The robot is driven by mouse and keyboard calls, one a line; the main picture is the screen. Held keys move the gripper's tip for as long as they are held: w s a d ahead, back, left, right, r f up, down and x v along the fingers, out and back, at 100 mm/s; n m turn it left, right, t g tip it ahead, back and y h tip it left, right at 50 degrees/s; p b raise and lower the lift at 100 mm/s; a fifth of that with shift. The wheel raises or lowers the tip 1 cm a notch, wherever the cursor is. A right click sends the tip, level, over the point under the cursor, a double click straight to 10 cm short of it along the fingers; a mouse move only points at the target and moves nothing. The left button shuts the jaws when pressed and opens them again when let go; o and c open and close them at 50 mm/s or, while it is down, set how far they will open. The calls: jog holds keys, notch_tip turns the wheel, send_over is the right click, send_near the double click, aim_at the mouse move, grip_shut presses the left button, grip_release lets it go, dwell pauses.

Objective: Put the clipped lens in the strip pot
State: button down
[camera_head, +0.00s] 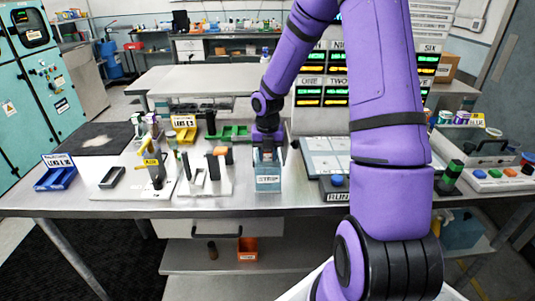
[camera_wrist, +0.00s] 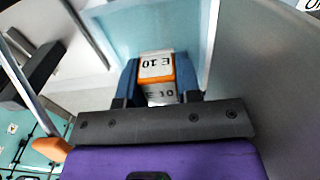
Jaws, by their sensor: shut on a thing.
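The strip pot (camera_head: 268,184) is a light blue open box labelled STRIP near the front middle of the bench. My gripper (camera_head: 267,150) points down at its mouth. In the wrist view, the blue fingers of my gripper (camera_wrist: 160,82) are shut on a small white piece with an orange edge, marked E 10, which I take to be the clipped lens (camera_wrist: 156,66). The pale blue walls of the strip pot (camera_wrist: 190,28) lie around and beyond the held piece. I cannot tell whether the piece touches the pot. The head view hides the piece behind the fingers and pot.
White stands with upright pieces (camera_head: 205,182) are close to the pot's left. A blue tray (camera_head: 57,178) is at the far left, with yellow (camera_head: 184,132) and green (camera_head: 228,132) trays behind. A pale panel (camera_head: 322,157) is on the right.

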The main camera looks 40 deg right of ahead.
jog(key=shift+f, duration=0.1)
jog(key=c, duration=1.1)
grip_release()
